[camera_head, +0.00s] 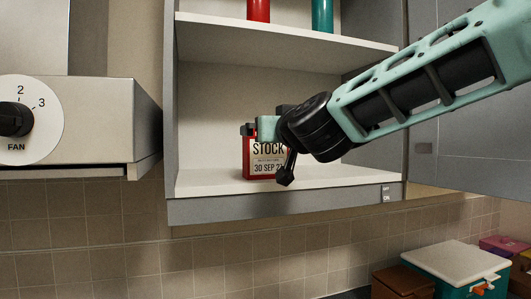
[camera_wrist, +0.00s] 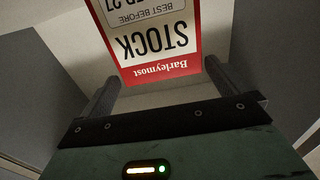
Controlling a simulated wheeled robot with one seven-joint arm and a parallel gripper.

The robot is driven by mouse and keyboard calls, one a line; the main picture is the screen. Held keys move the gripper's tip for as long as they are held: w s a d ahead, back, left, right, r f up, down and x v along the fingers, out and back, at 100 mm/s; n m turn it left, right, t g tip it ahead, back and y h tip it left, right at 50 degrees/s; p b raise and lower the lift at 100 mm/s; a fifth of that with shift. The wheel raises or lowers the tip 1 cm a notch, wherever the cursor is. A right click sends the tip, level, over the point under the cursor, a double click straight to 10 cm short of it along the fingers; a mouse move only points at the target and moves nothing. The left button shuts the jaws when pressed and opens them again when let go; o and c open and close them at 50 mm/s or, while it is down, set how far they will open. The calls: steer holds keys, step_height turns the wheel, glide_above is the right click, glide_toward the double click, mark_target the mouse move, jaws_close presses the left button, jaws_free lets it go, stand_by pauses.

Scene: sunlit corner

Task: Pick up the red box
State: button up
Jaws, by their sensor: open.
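The red box (camera_head: 262,170) stands upright on the lower shelf of an open cabinet in the head view. My gripper (camera_head: 266,130) is at the box's top, and my arm comes in from the right and hides part of the box's upper portion. In the wrist view the red box (camera_wrist: 160,66) appears upside down, between and beyond the two dark fingers of my gripper (camera_wrist: 158,88). The fingers are apart, with a gap visible on each side of the box.
The cabinet's lower shelf (camera_head: 335,183) has free room right of the box. Above, the upper shelf (camera_head: 285,40) holds a red item (camera_head: 258,10) and a teal item (camera_head: 322,15). A fan hood (camera_head: 100,120) is at left. A teal box (camera_head: 456,265) sits below right.

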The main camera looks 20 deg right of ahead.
steer(key=w+p, duration=0.1)
steer(key=w, duration=0.3)
steer(key=shift+w+f, duration=0.15)
steer(key=shift+w, duration=0.25)
steer(key=c, duration=0.9)
